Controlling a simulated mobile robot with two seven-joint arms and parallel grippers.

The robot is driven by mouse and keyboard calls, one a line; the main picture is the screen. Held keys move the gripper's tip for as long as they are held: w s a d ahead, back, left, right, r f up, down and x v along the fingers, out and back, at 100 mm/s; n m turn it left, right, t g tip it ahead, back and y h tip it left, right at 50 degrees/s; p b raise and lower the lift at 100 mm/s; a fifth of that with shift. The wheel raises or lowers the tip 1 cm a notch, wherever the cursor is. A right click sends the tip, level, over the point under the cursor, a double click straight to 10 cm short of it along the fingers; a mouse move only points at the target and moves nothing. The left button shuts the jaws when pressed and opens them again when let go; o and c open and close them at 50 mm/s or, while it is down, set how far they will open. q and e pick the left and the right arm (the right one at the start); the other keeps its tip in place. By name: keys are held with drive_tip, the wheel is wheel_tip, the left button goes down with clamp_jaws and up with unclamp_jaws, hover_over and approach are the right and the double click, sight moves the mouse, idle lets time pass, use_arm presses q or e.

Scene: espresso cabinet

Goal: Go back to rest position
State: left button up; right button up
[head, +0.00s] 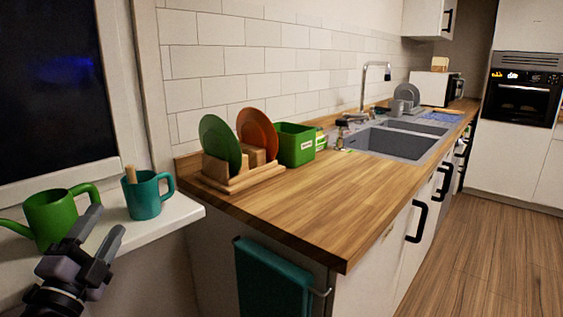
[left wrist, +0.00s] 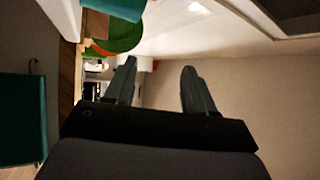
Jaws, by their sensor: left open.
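My left gripper (head: 100,235) is at the lower left of the head view, in front of the white window sill. Its two fingers are apart and nothing is between them. The left wrist view shows the same open, empty fingers (left wrist: 160,92). A green watering can (head: 52,218) stands on the sill just behind the gripper, partly covered by it. A teal mug (head: 148,197) with a wooden stick in it stands on the sill to the right of the gripper, apart from it. My right gripper does not show in either view.
The window sill (head: 182,216) ends beside the wooden counter (head: 330,205). A dish rack (head: 240,180) with a green and an orange plate and a green box (head: 295,146) stand on the counter. A teal towel (head: 268,280) hangs on the counter's end. The floor (head: 480,250) at right is clear.

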use_arm(q)
drive_tip(key=s+f+n+g+y, duration=0.2)
drive_tip(key=s+f+n+g, duration=0.35)
drive_tip(key=f, duration=0.45)
drive_tip(key=s+f+n+g+y, duration=0.3)
drive_tip(key=s+f+n+g, duration=0.25)
drive_tip(key=f, duration=0.45)
drive_tip(key=s+d+f+n+g+h, duration=0.2)
drive_tip(key=s+d+f+g, duration=0.2)
drive_tip(key=s, duration=0.4)
drive_tip(key=s+d+f+n+g+h, duration=0.1)
drive_tip(key=s+d+f+n+g, duration=0.15)
drive_tip(key=s+f, duration=0.45)
drive_tip(key=w+d+t+p, duration=0.1)
drive_tip(key=t+p, duration=0.1)
drive_tip(key=p, duration=0.1)
drive_tip(key=w+d+r+t+h+p, duration=0.1)
drive_tip(key=p, duration=0.2)
drive_tip(key=w+d+r+m+t+h+p, duration=0.1)
drive_tip(key=t+p, duration=0.1)
drive_tip(key=p, duration=0.1)
drive_tip(key=shift+w+d+r+t, duration=0.1)
drive_tip(key=shift+w+d+t, duration=0.15)
drive_tip(key=shift+d+t, duration=0.1)
